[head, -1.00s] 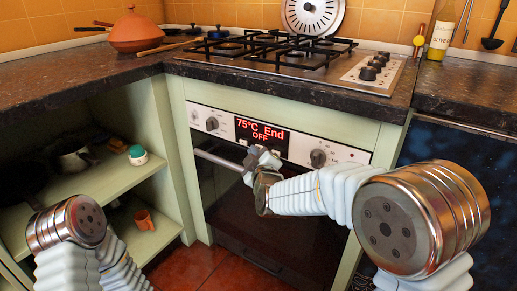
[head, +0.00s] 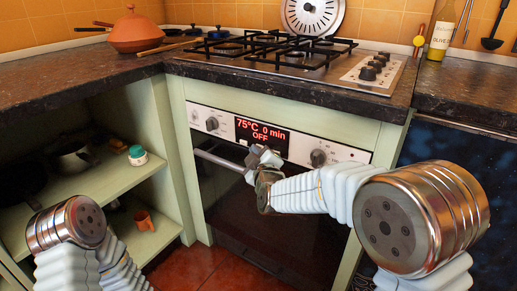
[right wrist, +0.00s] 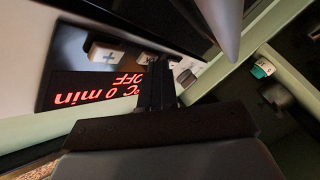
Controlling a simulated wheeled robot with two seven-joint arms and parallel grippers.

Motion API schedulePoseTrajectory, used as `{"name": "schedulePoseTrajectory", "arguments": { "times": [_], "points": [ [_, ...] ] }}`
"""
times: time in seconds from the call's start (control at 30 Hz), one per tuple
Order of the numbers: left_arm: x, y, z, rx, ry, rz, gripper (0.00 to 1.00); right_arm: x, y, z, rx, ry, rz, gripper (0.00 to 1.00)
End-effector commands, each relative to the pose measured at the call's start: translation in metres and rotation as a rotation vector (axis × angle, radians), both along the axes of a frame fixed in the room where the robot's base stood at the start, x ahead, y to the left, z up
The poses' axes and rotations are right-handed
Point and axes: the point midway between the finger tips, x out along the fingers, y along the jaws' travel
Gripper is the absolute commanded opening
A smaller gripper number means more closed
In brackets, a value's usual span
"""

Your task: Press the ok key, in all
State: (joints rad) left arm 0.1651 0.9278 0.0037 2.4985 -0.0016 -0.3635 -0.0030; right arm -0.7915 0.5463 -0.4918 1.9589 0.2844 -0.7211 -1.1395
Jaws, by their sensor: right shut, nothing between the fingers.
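The oven's dark display (head: 262,135) reads "75°C 0 min" with "OFF" below, in red; it shows upside down in the right wrist view (right wrist: 95,92). My right gripper (head: 262,154) is shut and empty, just below the display, in front of the oven panel. In the right wrist view its dark fingers (right wrist: 155,82) reach the row of keys beside the display. A key marked "+" (right wrist: 106,53) shows to the left of the fingers. I cannot read an ok label, and the fingers hide part of the key row. Contact is unclear. My left gripper is out of view.
The dark countertop (head: 130,72) overhangs above. Open shelves (head: 110,172) with a few items stand to the left.

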Motion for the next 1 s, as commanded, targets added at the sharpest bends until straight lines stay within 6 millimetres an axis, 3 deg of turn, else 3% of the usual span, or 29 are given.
{"name": "schedulePoseTrajectory", "arguments": {
  "times": [0.7, 1.0],
  "points": [
    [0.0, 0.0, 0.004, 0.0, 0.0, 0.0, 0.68, -0.016, 0.01, 0.0, 0.001, 0.001, -0.001, 0.0],
    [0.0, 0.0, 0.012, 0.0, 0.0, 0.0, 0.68, -0.038, 0.027, 0.001, 0.001, 0.002, 0.001, 0.0]
  ]
}}
